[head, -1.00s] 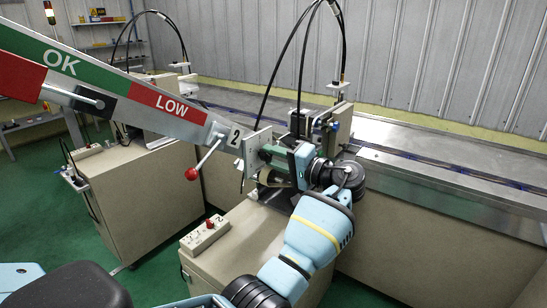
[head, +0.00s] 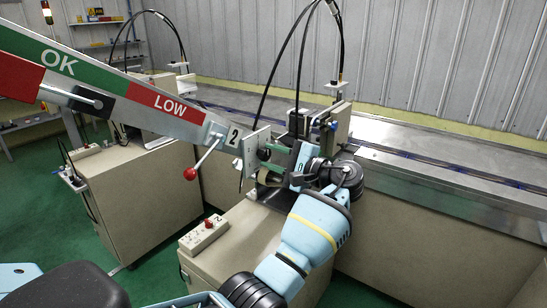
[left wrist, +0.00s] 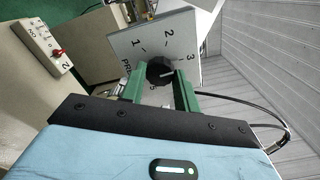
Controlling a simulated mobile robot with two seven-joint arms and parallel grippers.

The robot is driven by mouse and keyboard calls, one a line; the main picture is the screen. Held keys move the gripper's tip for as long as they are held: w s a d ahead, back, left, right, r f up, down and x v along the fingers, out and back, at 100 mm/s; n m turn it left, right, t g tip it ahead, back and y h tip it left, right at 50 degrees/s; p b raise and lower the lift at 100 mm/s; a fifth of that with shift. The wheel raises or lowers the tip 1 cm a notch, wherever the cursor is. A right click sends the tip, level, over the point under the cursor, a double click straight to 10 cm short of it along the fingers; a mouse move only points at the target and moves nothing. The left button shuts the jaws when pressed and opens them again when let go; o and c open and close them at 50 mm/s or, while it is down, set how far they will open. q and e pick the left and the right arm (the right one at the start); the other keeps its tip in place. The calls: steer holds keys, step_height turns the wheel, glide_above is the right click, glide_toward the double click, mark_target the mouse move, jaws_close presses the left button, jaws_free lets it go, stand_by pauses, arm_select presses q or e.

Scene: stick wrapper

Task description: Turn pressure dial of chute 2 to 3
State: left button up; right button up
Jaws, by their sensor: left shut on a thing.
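The pressure dial is a black knob (left wrist: 160,71) on a grey plate (left wrist: 150,40) marked 1, 2 and 3, seen in the left wrist view. The knob's white mark points to the right, roughly toward the 3. My left gripper (left wrist: 160,84) has its green fingers shut on the knob, one on each side. In the head view the left gripper (head: 275,160) is at the plate (head: 250,153) beside the "2" label (head: 234,137). The knob itself is hidden there. My right gripper is not in view.
A lever with a red ball (head: 190,174) hangs left of the dial plate. A long sloped gauge arm (head: 110,88) marked OK and LOW crosses the upper left. A switch box (head: 204,234) sits on the beige cabinet below. Black hoses arch above the machine.

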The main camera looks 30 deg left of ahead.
arm_select(q)
steer(key=shift+m, duration=0.3)
steer(key=o, duration=1)
steer(key=shift+d, duration=0.1)
steer(key=d, duration=0.2)
steer(key=d+b, duration=0.1)
steer(key=d, duration=0.4)
steer(key=shift+s+d, duration=0.25)
steer(key=shift+s, duration=0.1)
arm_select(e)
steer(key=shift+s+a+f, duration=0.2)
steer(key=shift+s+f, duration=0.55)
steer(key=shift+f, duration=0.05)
